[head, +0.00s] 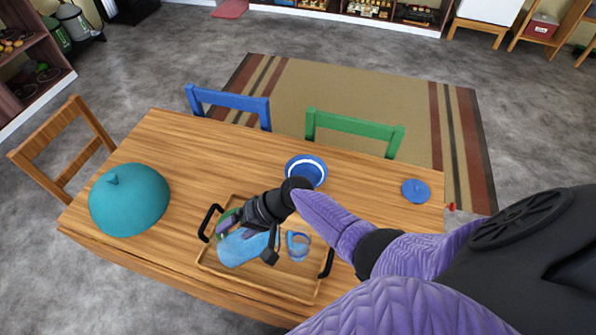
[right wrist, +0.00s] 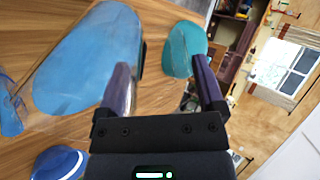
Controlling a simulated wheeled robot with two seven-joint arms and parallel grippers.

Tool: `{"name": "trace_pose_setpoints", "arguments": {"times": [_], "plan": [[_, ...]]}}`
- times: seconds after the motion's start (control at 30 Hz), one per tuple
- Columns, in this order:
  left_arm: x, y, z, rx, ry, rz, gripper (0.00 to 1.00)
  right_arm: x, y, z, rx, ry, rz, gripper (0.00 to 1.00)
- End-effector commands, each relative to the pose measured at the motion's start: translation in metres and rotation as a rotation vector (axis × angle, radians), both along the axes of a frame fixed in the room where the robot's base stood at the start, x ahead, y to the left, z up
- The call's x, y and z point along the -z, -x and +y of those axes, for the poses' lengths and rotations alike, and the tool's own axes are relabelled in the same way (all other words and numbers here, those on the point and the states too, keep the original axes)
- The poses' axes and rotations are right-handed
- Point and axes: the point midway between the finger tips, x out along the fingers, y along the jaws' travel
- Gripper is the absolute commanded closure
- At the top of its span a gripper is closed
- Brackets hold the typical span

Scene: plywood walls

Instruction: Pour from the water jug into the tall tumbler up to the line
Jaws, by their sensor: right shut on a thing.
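The water jug (head: 243,249) is a clear vessel with blue contents, over the left part of the tray (head: 272,285). My right gripper (head: 250,233) is shut on it, reaching from above; the fingers hide part of the jug. In the right wrist view the jug (right wrist: 90,60) fills the upper left, by the left finger of the gripper (right wrist: 163,80). I cannot tell the jug's exact tilt or whether it touches the tray. The tall tumbler (head: 299,247), clear with blue on it, stands on the tray right of the jug, apart from it. Its level is unclear.
The tray has black handles at both ends. A teal dome (head: 130,200) stands on the table's left. A blue-and-white bowl (head: 306,171) stands behind the tray, and a small blue item (head: 416,191) lies far right. Blue (head: 229,103) and green (head: 353,130) chairs stand behind.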

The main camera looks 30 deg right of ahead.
Motion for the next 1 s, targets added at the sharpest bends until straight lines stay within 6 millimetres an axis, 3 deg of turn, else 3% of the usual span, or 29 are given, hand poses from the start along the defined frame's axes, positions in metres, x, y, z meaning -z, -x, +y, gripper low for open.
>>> {"name": "trace_pose_setpoints", "arguments": {"times": [1.0], "plan": [[0.014, 0.001, 0.003, 0.005, -0.006, 0.004, 0.14, 0.004, 0.001, -0.005, 0.001, -0.071, -0.027, 1.00]]}}
